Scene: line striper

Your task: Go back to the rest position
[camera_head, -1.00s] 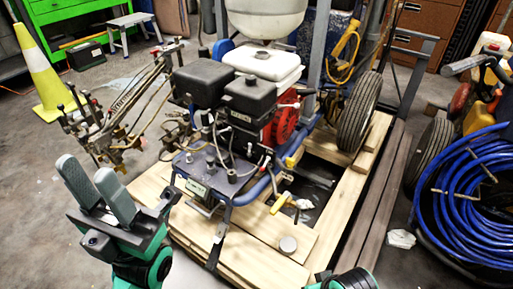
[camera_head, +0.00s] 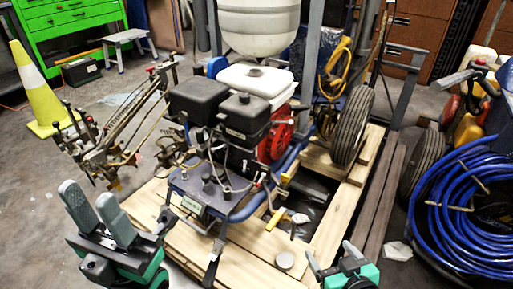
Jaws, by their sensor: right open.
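My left gripper (camera_head: 96,215) is at the lower left, in front of the line striper (camera_head: 225,130). Its two grey fingers point up and stand a little apart, with nothing between them. My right gripper (camera_head: 330,262) is at the bottom edge, right of centre, with its fingers apart and empty. The line striper, with its engine, black boxes and white tank, stands on a wooden pallet (camera_head: 325,240). Both grippers appear clear of the machine, though the left one overlaps the pallet's near corner in the picture.
A yellow and white cone (camera_head: 38,90) stands at the left. A green tool chest (camera_head: 75,25) and a small step stool (camera_head: 127,40) are behind. A coiled blue hose (camera_head: 465,205) is at the right. Bare floor (camera_head: 35,200) shows at the left.

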